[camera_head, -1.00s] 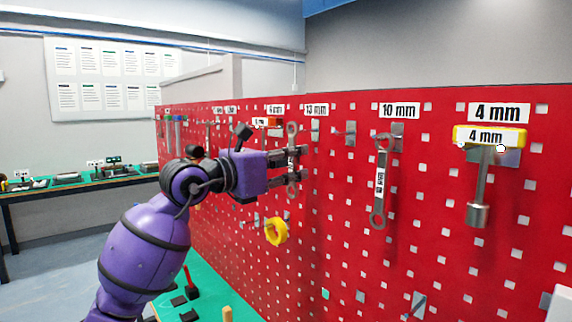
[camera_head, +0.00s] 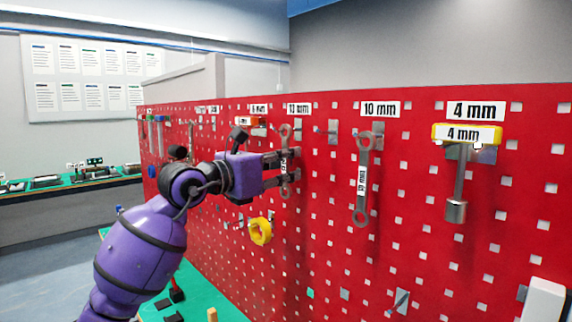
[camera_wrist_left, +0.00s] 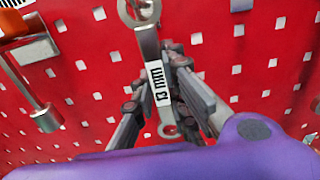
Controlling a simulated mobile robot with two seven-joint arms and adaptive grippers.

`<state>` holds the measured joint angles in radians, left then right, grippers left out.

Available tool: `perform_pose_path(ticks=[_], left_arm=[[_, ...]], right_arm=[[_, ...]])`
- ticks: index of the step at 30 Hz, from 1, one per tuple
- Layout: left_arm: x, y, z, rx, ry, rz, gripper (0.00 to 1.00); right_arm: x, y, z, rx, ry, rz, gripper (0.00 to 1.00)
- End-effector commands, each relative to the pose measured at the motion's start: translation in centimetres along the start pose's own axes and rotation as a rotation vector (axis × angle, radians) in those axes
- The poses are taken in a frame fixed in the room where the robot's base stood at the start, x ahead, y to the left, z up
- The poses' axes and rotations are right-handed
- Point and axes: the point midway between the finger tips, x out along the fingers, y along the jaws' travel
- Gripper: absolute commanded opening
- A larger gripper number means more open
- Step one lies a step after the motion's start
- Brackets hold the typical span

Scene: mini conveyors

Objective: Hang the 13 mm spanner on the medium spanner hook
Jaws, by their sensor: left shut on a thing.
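The 13 mm spanner (camera_head: 285,151) is a grey metal spanner with a white "13 mm" label, held roughly upright near the red pegboard. My left gripper (camera_head: 291,165) is shut on its shank. The left wrist view shows the spanner (camera_wrist_left: 152,62) between the fingers (camera_wrist_left: 158,88), its upper ring near the top edge. The ring is close to the hook plate (camera_head: 306,131) under the 13 mm sign (camera_head: 298,109). I cannot tell whether the ring is around the hook's peg. My right gripper is not in view.
A 10 mm spanner (camera_head: 363,178) hangs to the right, and a 4 mm tool (camera_head: 458,185) beyond it. A bare hook (camera_head: 333,132) sits between the 13 mm and 10 mm signs. A yellow ring (camera_head: 260,231) hangs below my gripper. The pegboard (camera_head: 330,225) limits room beyond.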

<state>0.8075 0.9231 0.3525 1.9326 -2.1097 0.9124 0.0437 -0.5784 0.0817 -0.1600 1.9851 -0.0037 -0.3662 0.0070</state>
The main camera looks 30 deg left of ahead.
Motion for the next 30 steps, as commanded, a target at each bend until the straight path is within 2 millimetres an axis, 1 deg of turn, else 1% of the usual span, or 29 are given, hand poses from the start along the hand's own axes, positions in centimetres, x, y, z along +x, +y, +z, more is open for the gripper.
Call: perform_pose_path(ticks=[8, 9, 13, 14, 24, 26, 29, 30], left_arm=[[0.0, 0.0, 0.1, 0.000, -0.001, 0.000, 0.00], [0.0, 0.0, 0.1, 0.000, -0.001, 0.000, 0.15], [0.0, 0.0, 0.1, 0.000, -0.001, 0.000, 0.32], [0.0, 0.0, 0.1, 0.000, -0.001, 0.000, 0.35], [-0.3, 0.0, 0.0, 0.001, 0.001, 0.001, 0.35], [-0.8, 0.1, 0.0, 0.001, 0.001, 0.001, 0.35], [-2.3, 0.0, -0.1, 0.003, 0.002, 0.001, 0.35], [-3.1, 0.1, -0.1, 0.003, 0.003, 0.003, 0.35]], right_arm=[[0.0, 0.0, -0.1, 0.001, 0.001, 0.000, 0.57], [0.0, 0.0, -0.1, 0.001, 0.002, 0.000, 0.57], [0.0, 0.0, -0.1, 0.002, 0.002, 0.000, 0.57], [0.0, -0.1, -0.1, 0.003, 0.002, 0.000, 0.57], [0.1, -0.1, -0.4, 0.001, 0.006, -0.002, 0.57], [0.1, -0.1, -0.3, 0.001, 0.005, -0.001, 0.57], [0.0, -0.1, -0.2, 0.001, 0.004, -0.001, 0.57], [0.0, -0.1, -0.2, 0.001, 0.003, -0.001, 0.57]])
